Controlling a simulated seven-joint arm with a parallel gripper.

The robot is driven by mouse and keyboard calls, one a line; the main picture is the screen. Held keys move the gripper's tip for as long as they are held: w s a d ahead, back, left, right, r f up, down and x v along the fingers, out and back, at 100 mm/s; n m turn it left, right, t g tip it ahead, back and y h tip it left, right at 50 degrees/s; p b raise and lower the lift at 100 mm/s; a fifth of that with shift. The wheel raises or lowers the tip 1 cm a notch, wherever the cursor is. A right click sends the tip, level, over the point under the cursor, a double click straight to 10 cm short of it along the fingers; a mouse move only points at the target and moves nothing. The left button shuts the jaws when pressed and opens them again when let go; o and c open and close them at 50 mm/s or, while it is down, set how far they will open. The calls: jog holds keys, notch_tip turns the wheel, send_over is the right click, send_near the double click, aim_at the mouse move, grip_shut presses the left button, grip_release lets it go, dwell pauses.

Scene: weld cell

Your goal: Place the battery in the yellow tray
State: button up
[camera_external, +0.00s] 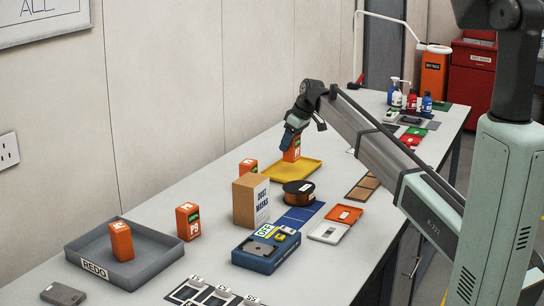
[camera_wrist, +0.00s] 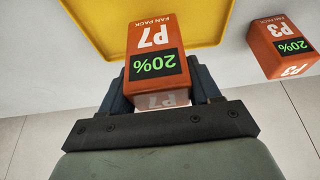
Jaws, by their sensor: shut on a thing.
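My gripper (camera_external: 291,141) is shut on an orange battery (camera_external: 292,152), marked P7 with a green 20% display in the wrist view (camera_wrist: 156,40). The battery is upright between the fingers. The yellow tray (camera_external: 290,174) lies below and beside it; the battery appears at or over the tray's far side. In the wrist view the yellow tray (camera_wrist: 205,22) lies just beyond the battery. I cannot tell whether the battery touches the tray. The visible part of the tray looks empty.
Another orange battery, P3 (camera_wrist: 283,48), stands beside the tray. One more battery (camera_external: 188,221) stands nearer, and another (camera_external: 121,241) sits in the grey REDO tray (camera_external: 150,274). A cardboard box (camera_external: 245,203) and a dark spool (camera_external: 299,194) stand in front of the yellow tray.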

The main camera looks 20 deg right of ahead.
aim_at(290, 150)
jog(key=shift+f, duration=1.7)
jog(key=shift+f, duration=0.1)
jog(key=o, duration=1.3)
jog(key=v, duration=1.2)
